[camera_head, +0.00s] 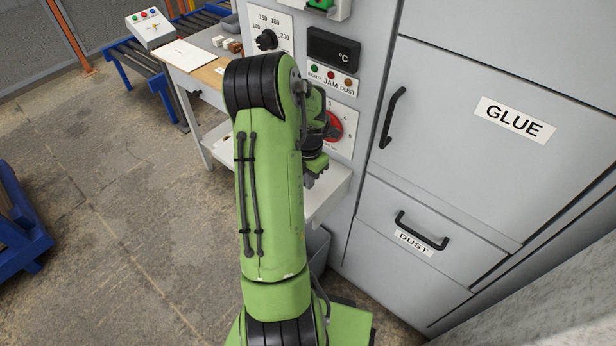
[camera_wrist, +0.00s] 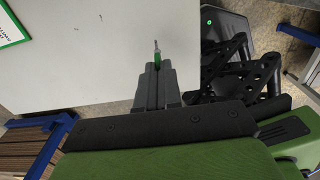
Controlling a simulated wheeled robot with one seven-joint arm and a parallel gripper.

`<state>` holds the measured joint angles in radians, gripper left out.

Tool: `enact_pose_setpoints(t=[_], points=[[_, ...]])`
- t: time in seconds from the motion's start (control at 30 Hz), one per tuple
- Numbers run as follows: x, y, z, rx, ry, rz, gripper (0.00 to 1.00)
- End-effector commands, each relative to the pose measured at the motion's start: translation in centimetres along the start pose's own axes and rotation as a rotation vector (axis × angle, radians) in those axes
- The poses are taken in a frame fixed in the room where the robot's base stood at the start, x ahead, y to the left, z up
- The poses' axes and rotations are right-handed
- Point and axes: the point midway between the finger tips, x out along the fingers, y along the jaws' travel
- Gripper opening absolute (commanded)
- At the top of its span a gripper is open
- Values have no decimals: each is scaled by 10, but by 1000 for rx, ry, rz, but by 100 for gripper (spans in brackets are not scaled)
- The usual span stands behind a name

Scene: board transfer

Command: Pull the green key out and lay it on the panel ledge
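The green key (camera_wrist: 157,58) shows between my fingertips in the wrist view, with its thin metal shaft pointing away from the gripper. My gripper (camera_wrist: 157,72) is shut on the key. The white panel ledge (camera_wrist: 110,75) lies behind and below the key; I cannot tell whether the key touches it. In the head view my gripper (camera_head: 312,172) is partly hidden by my arm, over the ledge (camera_head: 325,198) that juts from the panel. The key cannot be made out in the head view.
The panel carries a red rotary switch (camera_head: 334,127), a dark display (camera_head: 333,49) and a black knob (camera_head: 266,40). A green-edged card (camera_wrist: 12,24) is in the wrist view's corner. Cabinet handles (camera_head: 392,117) stick out on the right. A worktable (camera_head: 207,75) stands behind left.

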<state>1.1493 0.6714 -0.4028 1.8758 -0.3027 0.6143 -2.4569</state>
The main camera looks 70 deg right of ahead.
Motion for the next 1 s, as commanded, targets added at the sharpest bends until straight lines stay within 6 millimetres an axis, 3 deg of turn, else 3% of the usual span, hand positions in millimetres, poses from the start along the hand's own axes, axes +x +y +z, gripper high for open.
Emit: enact_pose_setpoints(t=[0.3, 0.33, 0.5, 0.77, 0.87, 1.0], points=[[4, 0, 0, 0, 0, 1, 0], [4, 0, 0, 0, 0, 1, 9], [4, 0, 0, 0, 0, 1, 34], [3, 0, 0, 0, 0, 1, 34], [-6, 1, 0, 0, -2, 2, 34], [-42, 1, 1, 0, -6, 5, 34]])
